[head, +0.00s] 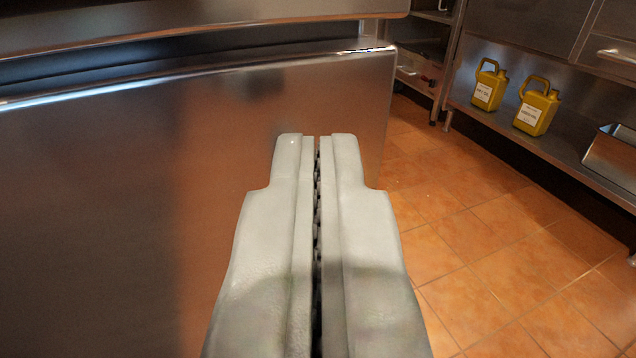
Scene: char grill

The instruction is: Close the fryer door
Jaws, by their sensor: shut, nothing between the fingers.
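A large brushed-steel door panel (130,170), which looks like the fryer door, fills the left half of the head view. Its top edge runs along a dark gap under a steel body edge (200,22) above, and its right edge ends near the middle of the view. My gripper (317,140) is shut and empty, with its fingertips in front of the panel's right part. I cannot tell whether the fingertips touch the panel. The gripper hides part of the panel's lower right edge.
Orange tiled floor (490,250) is clear to the right. A steel shelf (570,150) at the right holds two yellow jugs (537,108) and a steel container (612,158). A dark rack (425,50) stands at the back.

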